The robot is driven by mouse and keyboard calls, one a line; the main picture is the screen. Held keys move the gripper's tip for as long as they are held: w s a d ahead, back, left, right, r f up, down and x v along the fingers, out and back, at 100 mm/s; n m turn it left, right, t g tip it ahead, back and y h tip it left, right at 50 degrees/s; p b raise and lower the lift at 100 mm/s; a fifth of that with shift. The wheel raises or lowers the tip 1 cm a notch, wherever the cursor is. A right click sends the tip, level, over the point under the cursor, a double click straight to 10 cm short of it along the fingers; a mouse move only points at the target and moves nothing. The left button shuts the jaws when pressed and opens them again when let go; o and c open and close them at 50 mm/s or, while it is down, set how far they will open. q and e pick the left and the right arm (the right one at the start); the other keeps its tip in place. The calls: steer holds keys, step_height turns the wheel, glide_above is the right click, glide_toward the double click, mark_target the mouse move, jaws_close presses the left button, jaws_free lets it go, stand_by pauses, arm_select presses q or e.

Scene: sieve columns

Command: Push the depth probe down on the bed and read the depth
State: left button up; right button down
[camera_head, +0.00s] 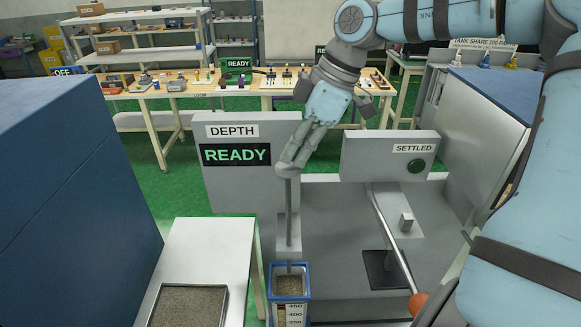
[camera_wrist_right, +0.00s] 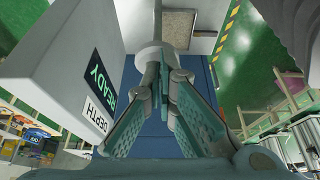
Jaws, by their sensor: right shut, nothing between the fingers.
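The depth probe is a thin grey upright rod (camera_head: 288,195) in front of the DEPTH panel (camera_head: 228,181), whose display reads READY. Its light round head (camera_wrist_right: 153,56) shows in the right wrist view. Below it, the bed (camera_head: 290,285) is brown grains in a clear column with a blue frame and a printed scale. My right gripper (camera_head: 291,160) is at the top of the probe, fingers pointing down. Its fingers (camera_wrist_right: 165,82) are shut and empty, close against the head; I cannot tell whether they touch. The probe's lower tip is hard to see. My left gripper is not in view.
A SETTLED panel (camera_head: 388,157) with a dark green lamp stands right of the probe. A lever with an orange knob (camera_head: 418,303) slants in front of it. A tray of grains (camera_head: 188,290) lies on the left table. A tall blue cabinet (camera_head: 60,190) fills the left.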

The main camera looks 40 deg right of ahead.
steer(key=shift+w+f+b, duration=0.2)
steer(key=shift+f+b, duration=0.75)
steer(key=shift+f, duration=0.4)
step_height(320, 180, down, 6)
steer(key=b, duration=0.6)
steer(key=shift+f, duration=0.2)
step_height(320, 180, up, 13)
steer(key=p, duration=1)
steer(key=shift+f, duration=0.2)
steer(key=shift+f+b, duration=0.2)
steer(key=shift+b, duration=0.1)
steer(key=shift+f, duration=0.1)
